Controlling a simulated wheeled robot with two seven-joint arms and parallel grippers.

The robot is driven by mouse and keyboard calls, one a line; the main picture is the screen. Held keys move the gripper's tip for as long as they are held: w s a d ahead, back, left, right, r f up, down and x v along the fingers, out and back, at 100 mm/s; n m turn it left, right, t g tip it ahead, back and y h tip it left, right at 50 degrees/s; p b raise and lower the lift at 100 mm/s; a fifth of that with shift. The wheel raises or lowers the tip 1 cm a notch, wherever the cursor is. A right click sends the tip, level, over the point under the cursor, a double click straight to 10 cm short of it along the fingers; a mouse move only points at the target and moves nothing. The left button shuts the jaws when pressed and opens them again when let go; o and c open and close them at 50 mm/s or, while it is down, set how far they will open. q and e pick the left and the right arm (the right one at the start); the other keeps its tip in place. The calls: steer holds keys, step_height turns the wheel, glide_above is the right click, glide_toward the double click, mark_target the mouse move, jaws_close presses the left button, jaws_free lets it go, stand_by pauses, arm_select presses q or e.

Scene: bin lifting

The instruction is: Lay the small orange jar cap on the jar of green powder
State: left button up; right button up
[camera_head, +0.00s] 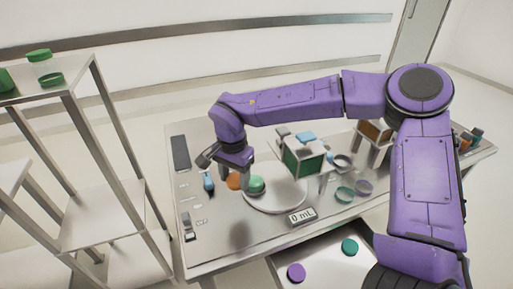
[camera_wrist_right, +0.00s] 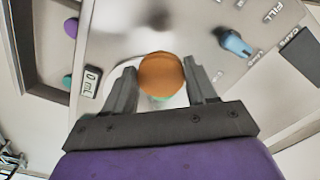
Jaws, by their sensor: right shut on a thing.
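The small orange jar cap (camera_head: 235,181) is between the fingers of my right gripper (camera_head: 234,178), which is shut on it. In the right wrist view the cap (camera_wrist_right: 161,74) shows as an orange disc between the two fingertips of the gripper (camera_wrist_right: 162,84). A green-topped round thing, seemingly the jar of green powder (camera_head: 257,184), stands on the round white plate (camera_head: 275,201), just right of the cap in the head view. A sliver of green (camera_wrist_right: 163,99) shows behind the cap in the wrist view. Whether cap and jar touch cannot be told. My left gripper is not in view.
A 0 mL display (camera_head: 302,216) stands at the table's front edge. A green box machine (camera_head: 303,159) and ring-like pieces (camera_head: 345,194) are to the right. An open drawer (camera_head: 322,268) holds purple and teal discs. A shelf (camera_head: 85,150) stands left.

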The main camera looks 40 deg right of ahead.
steer(key=w+d+m, duration=0.1)
steer(key=d+m, duration=0.1)
steer(key=m, duration=0.2)
steer(key=d+r+m+p, duration=0.1)
steer(key=d+m, duration=0.2)
steer(key=m, duration=0.1)
steer(key=w+d+m+p, duration=0.1)
steer(key=d+m, duration=0.1)
steer(key=m, duration=0.2)
steer(key=shift+w+d+r+m, duration=0.2)
steer(key=shift+w+r+m, duration=0.1)
steer(key=shift+w, duration=0.05)
steer(key=shift+w+d+m+p, duration=0.1)
steer(key=shift+d+m+p, duration=0.2)
steer(key=shift+m, duration=0.3)
steer(key=shift+d+f+m, duration=0.1)
steer(key=shift+f+m, duration=0.1)
steer(key=shift+m, duration=0.1)
steer(key=shift+f+b, duration=0.9)
steer(key=shift+b, duration=0.25)
steer(key=shift+f, duration=0.45)
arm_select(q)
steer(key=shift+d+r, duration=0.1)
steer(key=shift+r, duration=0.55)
arm_select(e)
steer(key=shift+r, duration=0.1)
